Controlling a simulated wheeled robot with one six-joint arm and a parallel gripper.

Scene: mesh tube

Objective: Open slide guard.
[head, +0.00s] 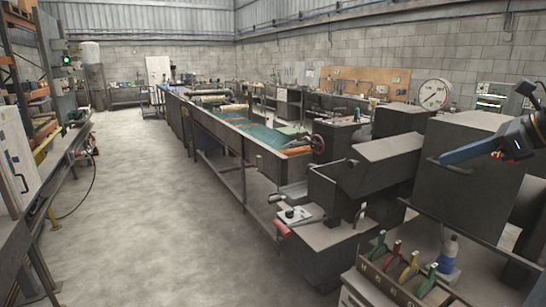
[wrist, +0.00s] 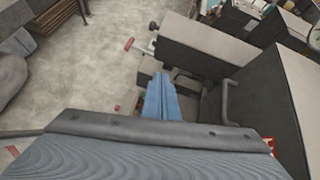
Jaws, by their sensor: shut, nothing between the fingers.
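A large dark grey box-shaped cover (head: 468,185), which I take to be the slide guard, stands on the machine at the right of the head view. In the wrist view the cover (wrist: 295,100) fills the right side, and a bar handle (wrist: 229,102) runs along its face. My gripper (head: 444,159) reaches in from the right in front of the cover, its tip close to the handle. In the wrist view my blue fingers (wrist: 163,80) are shut and empty, left of the handle with a visible gap. Contact with the cover cannot be told.
A tilted grey housing (head: 382,165) stands left of the cover. The long machine bed (head: 240,140) runs back. The floor (head: 140,210) at left is clear.

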